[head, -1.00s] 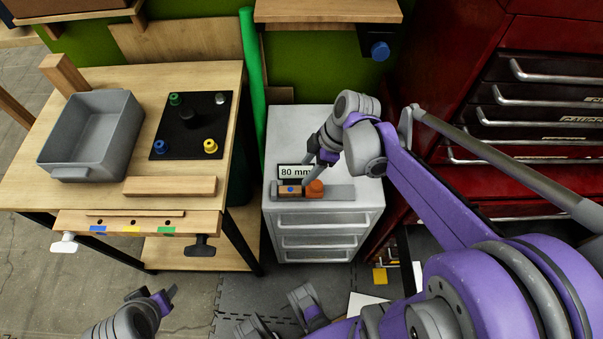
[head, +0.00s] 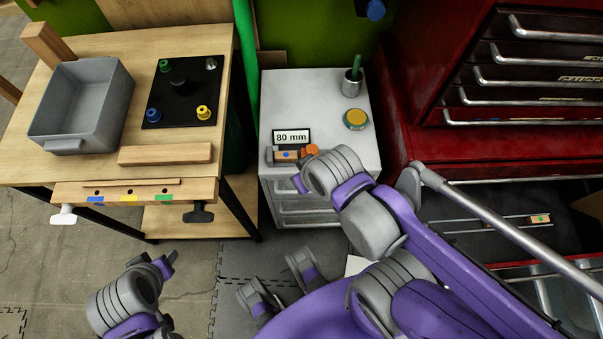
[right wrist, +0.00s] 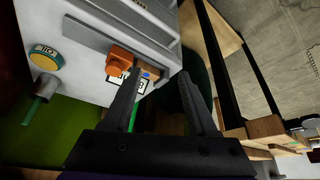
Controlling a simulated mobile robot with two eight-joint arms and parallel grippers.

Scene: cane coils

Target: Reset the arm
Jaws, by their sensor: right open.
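My right arm is purple and grey and reaches in from the right in the head view. Its gripper (head: 300,183) is largely hidden behind its own wrist, over the front edge of the grey cabinet (head: 335,90). In the right wrist view, the right gripper (right wrist: 165,80) has its two dark fingers spread, with nothing held between them. Beyond the fingers lies a grey rail fixture with an orange block (head: 312,149) and a small wooden piece with a blue dot (head: 287,155). My left gripper (head: 168,262) is at the lower left, above the floor; its opening is unclear.
An "80 mm" sign (head: 291,136), a cup with a green item (head: 352,83) and a yellow-topped disc (head: 356,119) are on the cabinet. A workbench (head: 95,173) at left holds a grey bin (head: 78,148) and a black peg board (head: 182,118). A red tool chest (head: 440,140) has an open drawer.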

